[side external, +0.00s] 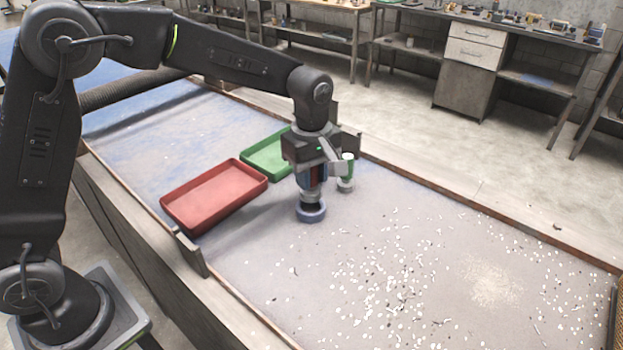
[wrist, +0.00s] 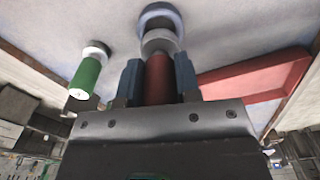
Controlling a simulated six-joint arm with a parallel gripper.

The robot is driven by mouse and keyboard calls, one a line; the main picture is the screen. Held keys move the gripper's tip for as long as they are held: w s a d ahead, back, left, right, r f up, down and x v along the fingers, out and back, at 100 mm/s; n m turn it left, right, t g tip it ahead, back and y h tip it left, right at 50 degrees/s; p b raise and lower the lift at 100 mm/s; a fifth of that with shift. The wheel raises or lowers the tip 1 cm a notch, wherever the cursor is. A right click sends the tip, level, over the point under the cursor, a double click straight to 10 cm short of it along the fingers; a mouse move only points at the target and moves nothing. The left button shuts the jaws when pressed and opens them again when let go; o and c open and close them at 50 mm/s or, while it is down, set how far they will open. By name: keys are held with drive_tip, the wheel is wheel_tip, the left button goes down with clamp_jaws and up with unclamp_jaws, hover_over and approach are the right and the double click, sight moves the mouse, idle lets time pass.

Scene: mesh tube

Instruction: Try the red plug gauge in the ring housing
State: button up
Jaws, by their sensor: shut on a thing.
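My gripper (side external: 312,184) points down with its blue fingers closed on the red handle of the red plug gauge (wrist: 158,78). The gauge is upright, with its grey cylinder end (wrist: 159,42) facing down. The blue-grey ring housing (side external: 313,216) lies on the table directly below it. It also shows beyond the grey end in the wrist view (wrist: 162,10). The grey end is over the ring's opening, whose dark inside partly shows. I cannot tell whether its tip has entered. The gauge hides part of the ring in the wrist view.
A green plug gauge (side external: 348,168) stands close on the right of my gripper, also seen in the wrist view (wrist: 86,75). A red tray (side external: 214,195) and a green tray (side external: 262,158) lie to the left. Pale chips (side external: 390,275) litter the front right.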

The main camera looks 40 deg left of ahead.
drive_tip(key=shift+r, duration=2.2)
drive_tip(key=shift+a+r, duration=0.1)
